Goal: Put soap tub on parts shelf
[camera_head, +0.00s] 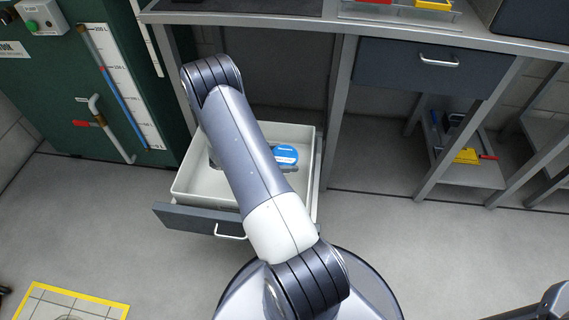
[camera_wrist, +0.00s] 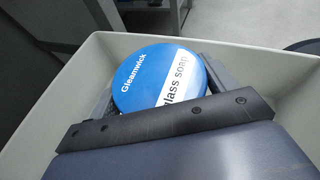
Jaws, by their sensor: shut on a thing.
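The tub's blue lid also shows in the head view (camera_head: 286,154), beside my arm, which hides most of the gripper. The tub's lower part is hidden, so I cannot tell whether it touches the drawer floor. The parts shelf cannot be picked out for certain; a low shelf (camera_head: 480,176) under the bench at the right holds tools.
The open drawer (camera_head: 190,186) has pale walls around my gripper. A closed drawer (camera_head: 432,65) is under the bench at the right. Bench legs stand beside the low shelf. A green tank (camera_head: 60,95) is at the left. Open floor (camera_head: 400,240) lies at the right.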

